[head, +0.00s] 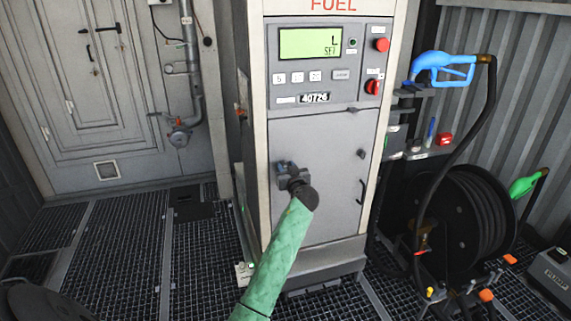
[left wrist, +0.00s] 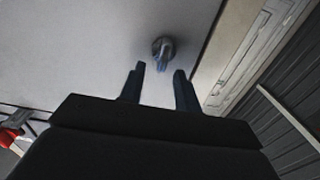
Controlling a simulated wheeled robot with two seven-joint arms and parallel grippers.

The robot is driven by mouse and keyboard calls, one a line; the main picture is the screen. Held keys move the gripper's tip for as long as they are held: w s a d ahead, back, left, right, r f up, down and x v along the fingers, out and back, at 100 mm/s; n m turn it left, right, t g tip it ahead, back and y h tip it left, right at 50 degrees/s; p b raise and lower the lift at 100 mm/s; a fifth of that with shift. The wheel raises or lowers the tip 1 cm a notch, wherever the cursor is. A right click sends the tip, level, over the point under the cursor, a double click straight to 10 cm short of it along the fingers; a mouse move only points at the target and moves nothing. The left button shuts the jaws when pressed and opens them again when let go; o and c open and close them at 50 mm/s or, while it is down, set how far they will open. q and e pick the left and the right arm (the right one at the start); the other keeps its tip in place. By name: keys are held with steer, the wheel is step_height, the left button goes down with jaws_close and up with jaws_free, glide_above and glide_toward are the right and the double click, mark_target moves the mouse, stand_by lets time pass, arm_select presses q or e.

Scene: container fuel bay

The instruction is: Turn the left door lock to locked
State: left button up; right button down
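The fuel dispenser's lower grey door (head: 315,130) fills the middle of the head view. The left door lock (left wrist: 162,50) shows in the left wrist view as a round dark metal disc with a small bluish grip standing out from its centre. In the head view it is hidden behind or blended with my gripper. My left gripper (head: 284,168) is in front of the door's left part. Its two fingers (left wrist: 159,86) are apart, with nothing between them. The lock lies just beyond the fingertips, between their lines. I cannot tell whether the lock touches them.
Another small dark lock (head: 361,153) sits on the door's right side, above a black handle (head: 361,192). A display panel (head: 310,43) with red knobs is above. A blue nozzle (head: 442,66) and a hose reel (head: 460,225) stand at the right.

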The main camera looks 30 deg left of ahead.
arm_select(q)
steer(key=shift+x, duration=0.85)
arm_select(e)
steer(key=shift+s+d+r, duration=0.1)
steer(key=shift+d+r, duration=0.15)
steer(key=shift+r, duration=0.1)
arm_select(q)
steer(key=shift+c, duration=0.2)
jaws_close()
